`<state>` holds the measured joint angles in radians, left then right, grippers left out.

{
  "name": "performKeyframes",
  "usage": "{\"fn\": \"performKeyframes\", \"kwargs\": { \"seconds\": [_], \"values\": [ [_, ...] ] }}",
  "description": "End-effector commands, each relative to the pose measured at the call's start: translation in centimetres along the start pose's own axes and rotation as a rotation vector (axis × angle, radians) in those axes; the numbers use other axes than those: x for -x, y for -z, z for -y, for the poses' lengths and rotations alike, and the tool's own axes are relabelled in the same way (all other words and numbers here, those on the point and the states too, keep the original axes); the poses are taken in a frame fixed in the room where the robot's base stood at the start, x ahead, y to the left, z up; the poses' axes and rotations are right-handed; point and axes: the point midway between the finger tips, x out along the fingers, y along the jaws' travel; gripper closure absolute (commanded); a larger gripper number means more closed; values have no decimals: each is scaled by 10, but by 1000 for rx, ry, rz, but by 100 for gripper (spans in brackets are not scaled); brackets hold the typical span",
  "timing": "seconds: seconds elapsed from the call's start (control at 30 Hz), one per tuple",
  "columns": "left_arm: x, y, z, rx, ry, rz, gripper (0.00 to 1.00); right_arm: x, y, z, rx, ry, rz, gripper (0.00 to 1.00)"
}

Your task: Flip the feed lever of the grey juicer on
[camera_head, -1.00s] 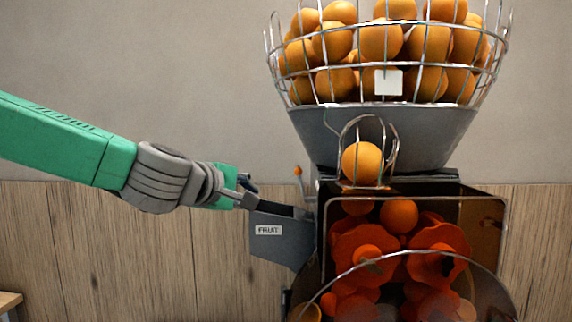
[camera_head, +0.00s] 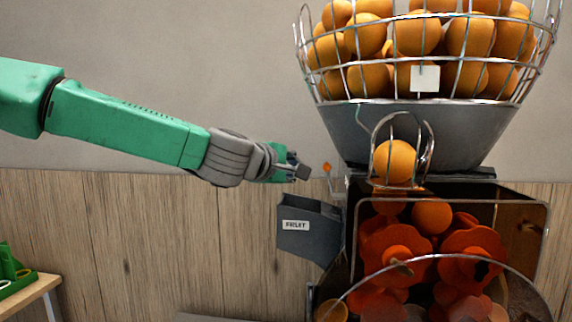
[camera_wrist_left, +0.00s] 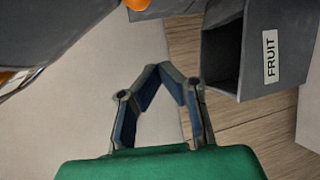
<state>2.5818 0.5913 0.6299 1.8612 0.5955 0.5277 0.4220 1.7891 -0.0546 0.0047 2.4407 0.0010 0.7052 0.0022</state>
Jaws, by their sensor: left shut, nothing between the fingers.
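The grey juicer (camera_head: 420,135) stands on the right in the head view. Its feed lever (camera_head: 327,169) is a thin stem with an orange tip, upright at the left side of the housing above the grey FRUIT chute (camera_head: 312,238). My left gripper (camera_head: 304,172) is just left of the lever tip, above the chute, with a small gap visible in the picture. In the left wrist view the left gripper's fingertips (camera_wrist_left: 160,70) meet and hold nothing. An orange piece, likely the lever tip (camera_wrist_left: 137,4), shows at the top edge. My right gripper is not in view.
A wire basket (camera_head: 425,100) full of oranges tops the juicer. The FRUIT chute also shows in the left wrist view (camera_wrist_left: 285,50), close to the left gripper. A green tray (camera_head: 14,272) sits on a wooden table at lower left.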

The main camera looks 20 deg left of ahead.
Motion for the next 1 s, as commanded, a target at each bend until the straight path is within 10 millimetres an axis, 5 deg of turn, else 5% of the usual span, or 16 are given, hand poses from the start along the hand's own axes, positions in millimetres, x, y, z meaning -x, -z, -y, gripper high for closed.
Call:
{"fn": "performKeyframes", "kwargs": {
  "seconds": [0.1, 0.4, 1.0],
  "values": [
    [-25, -1, 0, -1, 1, -2, 100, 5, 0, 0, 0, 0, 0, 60],
    [-9, -37, -1, -3, -1, 2, 100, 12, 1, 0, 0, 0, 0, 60],
    [-13, -38, 0, -8, -16, 0, 100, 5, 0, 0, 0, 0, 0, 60]
  ]
}}
